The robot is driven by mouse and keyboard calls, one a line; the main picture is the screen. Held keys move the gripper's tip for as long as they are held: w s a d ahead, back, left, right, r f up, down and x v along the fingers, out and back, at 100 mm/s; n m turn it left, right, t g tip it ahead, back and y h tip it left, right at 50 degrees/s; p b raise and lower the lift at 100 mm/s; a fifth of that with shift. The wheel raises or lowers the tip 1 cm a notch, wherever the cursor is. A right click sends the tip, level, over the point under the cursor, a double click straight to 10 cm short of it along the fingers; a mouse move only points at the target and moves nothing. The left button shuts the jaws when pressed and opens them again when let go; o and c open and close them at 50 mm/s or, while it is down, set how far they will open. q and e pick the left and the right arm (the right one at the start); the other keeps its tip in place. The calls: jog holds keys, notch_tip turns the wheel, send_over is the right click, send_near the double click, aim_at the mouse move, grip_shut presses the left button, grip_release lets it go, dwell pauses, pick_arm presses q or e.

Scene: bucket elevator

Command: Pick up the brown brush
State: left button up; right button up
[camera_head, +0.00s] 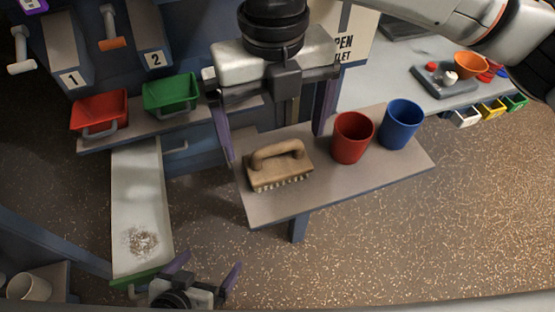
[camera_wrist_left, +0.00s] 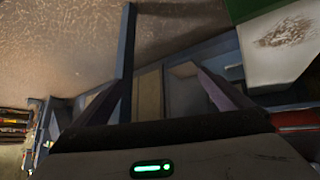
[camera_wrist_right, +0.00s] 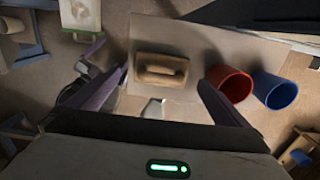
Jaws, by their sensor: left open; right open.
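The brown brush (camera_head: 281,165) has an arched handle and pale bristles. It rests bristles down on a grey shelf (camera_head: 345,195). In the right wrist view the brush (camera_wrist_right: 161,70) lies between and beyond the fingertips. My right gripper (camera_head: 274,148) is open and empty, reaching down over the shelf with its fingers spread to either side of the brush's line. I cannot tell how far above the brush it is. My left gripper (camera_head: 211,262) is open and empty at the bottom of the head view, away from the brush.
A red cup (camera_head: 352,138) and a blue cup (camera_head: 401,124) stand on the shelf right of the brush. Red (camera_head: 99,114) and green (camera_head: 171,94) bins sit on a ledge at left. A pale chute (camera_head: 140,200) holds scattered debris. A side counter (camera_head: 390,75) is at upper right.

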aim_at(277, 145)
notch_tip(277, 145, down, 5)
jog(key=shift+s+d+f, duration=0.15)
jog(key=shift+f, duration=0.05)
jog(key=shift+r, duration=0.1)
jog(key=c, duration=1.1)
